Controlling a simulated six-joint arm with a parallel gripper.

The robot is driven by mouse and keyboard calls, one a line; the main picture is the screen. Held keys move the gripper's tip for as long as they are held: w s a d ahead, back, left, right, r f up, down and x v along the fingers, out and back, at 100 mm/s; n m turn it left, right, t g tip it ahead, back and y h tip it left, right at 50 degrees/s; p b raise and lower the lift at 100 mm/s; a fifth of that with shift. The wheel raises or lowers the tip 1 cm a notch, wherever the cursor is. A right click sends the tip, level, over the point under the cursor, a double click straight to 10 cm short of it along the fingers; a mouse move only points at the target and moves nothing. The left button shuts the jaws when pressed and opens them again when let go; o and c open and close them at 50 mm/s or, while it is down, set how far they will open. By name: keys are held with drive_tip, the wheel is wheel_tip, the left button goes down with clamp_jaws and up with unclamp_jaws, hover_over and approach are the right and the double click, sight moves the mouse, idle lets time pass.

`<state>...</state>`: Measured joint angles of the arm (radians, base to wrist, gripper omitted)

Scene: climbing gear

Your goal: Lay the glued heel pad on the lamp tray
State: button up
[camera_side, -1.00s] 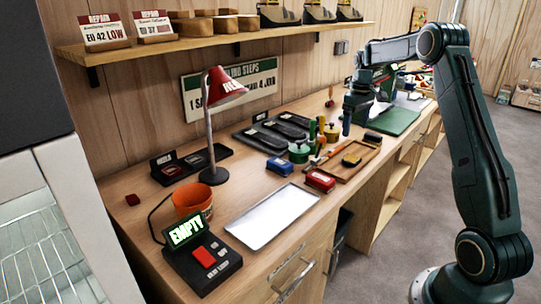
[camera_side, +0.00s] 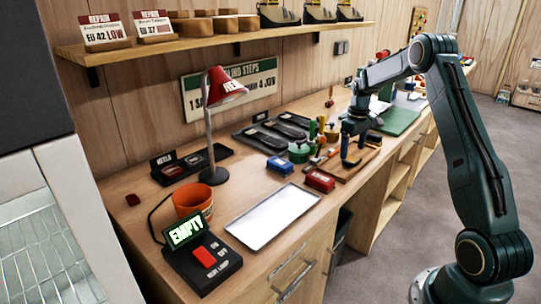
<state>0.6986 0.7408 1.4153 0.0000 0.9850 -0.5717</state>
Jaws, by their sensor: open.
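The lamp tray (camera_side: 272,215) is a bare, light metal sheet lying flat on the bench beside the red-shaded lamp (camera_side: 221,88). My gripper (camera_side: 352,160) is open, pointing down over the wooden board (camera_side: 340,172) to the right of the tray. A dark pad lay on that board earlier; the gripper now covers that spot, so I cannot make out the heel pad or whether it lies between the fingers.
An orange cup (camera_side: 193,202) and a control box reading EMPTY (camera_side: 203,262) stand left of the tray.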

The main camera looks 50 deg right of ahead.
sight(352, 159)
drive_tip(key=shift+s+f, duration=0.1)
drive_tip(key=shift+f, duration=1.75)
drive_tip(key=c, duration=1.1)
drive_tip(key=shift+c, duration=0.2)
drive_tip(key=shift+r, duration=0.15)
wheel_tip(352, 159, up, 20)
